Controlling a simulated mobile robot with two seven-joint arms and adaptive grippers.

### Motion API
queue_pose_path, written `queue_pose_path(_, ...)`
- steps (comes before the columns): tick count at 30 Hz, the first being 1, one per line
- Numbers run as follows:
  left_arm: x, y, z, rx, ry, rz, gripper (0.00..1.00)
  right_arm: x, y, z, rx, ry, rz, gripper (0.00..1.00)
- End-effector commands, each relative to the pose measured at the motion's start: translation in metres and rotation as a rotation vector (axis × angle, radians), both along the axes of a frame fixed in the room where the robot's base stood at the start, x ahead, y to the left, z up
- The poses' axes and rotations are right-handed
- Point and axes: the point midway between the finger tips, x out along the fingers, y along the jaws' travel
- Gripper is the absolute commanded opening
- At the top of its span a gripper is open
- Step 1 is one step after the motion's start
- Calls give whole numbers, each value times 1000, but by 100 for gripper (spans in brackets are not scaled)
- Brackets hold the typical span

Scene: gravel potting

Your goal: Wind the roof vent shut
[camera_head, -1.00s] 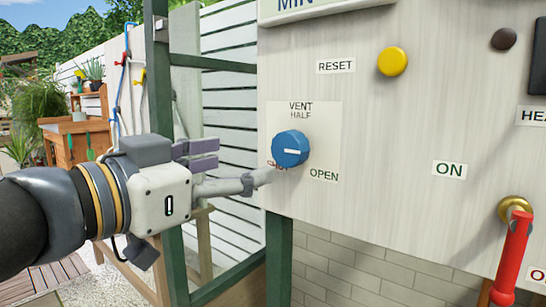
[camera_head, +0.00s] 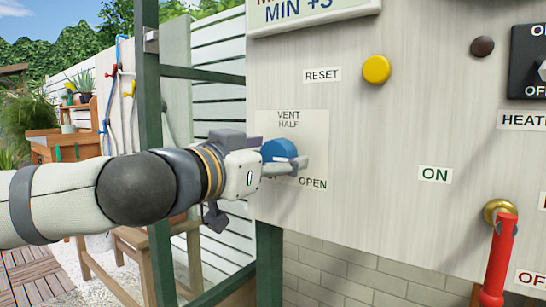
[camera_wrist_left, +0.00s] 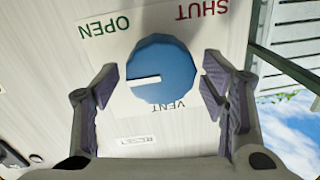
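The blue vent knob (camera_head: 279,151) is on a pale panel, with HALF above it and OPEN at its lower right. The SHUT label is hidden behind my gripper in the head view but shows in the left wrist view (camera_wrist_left: 201,9). There, the knob (camera_wrist_left: 165,70) has a white mark pointing left, the side of the OPEN label (camera_wrist_left: 104,26). My left gripper (camera_head: 287,165) is at the knob, its fingers open on either side of it (camera_wrist_left: 161,86), with a small gap showing at each side. My right gripper is not in view.
A yellow RESET button (camera_head: 376,69) is up and right of the knob. A red lever (camera_head: 498,260) is at the lower right, and a black heating switch (camera_head: 530,62) at the right edge. A green post (camera_head: 150,120) stands behind my left arm.

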Motion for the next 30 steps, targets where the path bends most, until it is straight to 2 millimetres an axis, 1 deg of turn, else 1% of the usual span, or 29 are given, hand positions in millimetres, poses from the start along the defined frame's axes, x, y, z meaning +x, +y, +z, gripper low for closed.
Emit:
queue_pose_path(1, 0, 0, 0, 0, 0, 0, 49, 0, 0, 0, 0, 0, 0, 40)
queue_pose_path(2, 0, 0, 0, 0, 0, 0, 42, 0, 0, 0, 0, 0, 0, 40)
queue_pose_path(3, 0, 0, 0, 0, 0, 0, 33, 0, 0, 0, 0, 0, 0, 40)
queue_pose_path(5, 0, 0, 0, 0, 0, 0, 21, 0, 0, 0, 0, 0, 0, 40)
queue_pose_path(11, 0, 0, 0, -4, 3, 0, 21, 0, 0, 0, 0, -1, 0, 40)
queue_pose_path(17, 0, 1, 2, -47, 34, 0, 21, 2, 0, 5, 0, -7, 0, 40)
queue_pose_path(23, -1, 1, 4, -156, 113, -1, 21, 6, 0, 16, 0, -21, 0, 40)
queue_pose_path(30, 0, 2, 4, -336, 243, 0, 21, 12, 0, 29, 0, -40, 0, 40)
